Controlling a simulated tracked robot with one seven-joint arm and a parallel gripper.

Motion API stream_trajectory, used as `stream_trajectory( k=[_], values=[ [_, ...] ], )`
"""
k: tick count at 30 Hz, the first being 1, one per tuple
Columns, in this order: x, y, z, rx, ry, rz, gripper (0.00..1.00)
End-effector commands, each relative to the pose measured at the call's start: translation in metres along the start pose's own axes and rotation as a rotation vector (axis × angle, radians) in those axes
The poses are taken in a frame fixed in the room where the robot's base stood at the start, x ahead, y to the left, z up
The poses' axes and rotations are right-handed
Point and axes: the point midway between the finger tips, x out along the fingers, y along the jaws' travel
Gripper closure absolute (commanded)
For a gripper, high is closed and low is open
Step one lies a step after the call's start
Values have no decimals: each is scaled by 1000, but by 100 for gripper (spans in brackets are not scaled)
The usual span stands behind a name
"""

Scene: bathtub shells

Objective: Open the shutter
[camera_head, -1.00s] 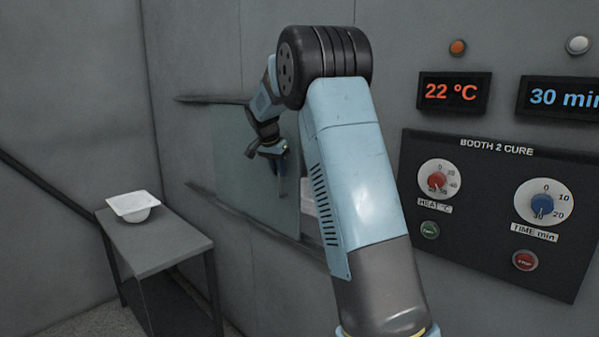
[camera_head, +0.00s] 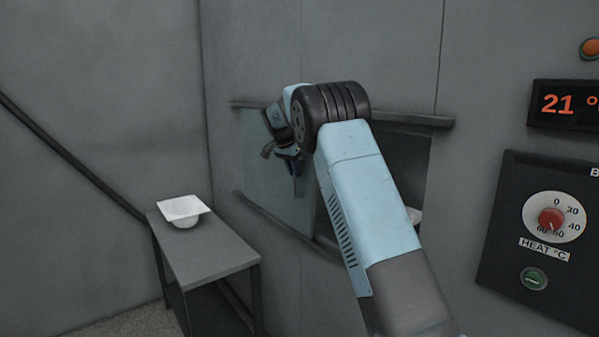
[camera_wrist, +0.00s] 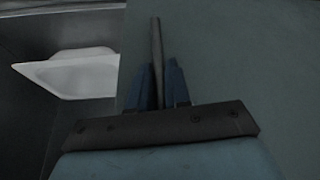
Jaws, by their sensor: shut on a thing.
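The shutter (camera_head: 262,165) is a grey-green sliding panel between two horizontal rails, at the left end of the rails in the head view. A dark opening (camera_head: 408,165) shows to its right, partly behind my arm. The panel also fills the right of the wrist view (camera_wrist: 240,60). My gripper (camera_head: 297,178) is at the panel's right part. In the wrist view, its blue fingers (camera_wrist: 157,88) are shut on the shutter's thin upright bar handle (camera_wrist: 156,45).
A white shell (camera_wrist: 70,73) lies inside the opening; part of it shows in the head view (camera_head: 413,215). A grey table (camera_head: 215,250) bears another white shell (camera_head: 183,210) at left. A control panel (camera_head: 515,210) with a red heat dial is at right.

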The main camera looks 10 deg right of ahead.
Motion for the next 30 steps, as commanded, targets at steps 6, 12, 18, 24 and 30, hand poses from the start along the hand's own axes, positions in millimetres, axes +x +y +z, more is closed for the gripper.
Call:
stream_trajectory(
  k=[6,12,18,24,30],
  values=[
    [2,1,-1,4,-9,-1,100],
    [3,3,-3,8,-10,1,77],
    [4,5,-6,11,-8,3,62],
    [3,5,-7,11,-7,3,62],
    [-13,5,-7,11,-6,2,62]
  ],
)
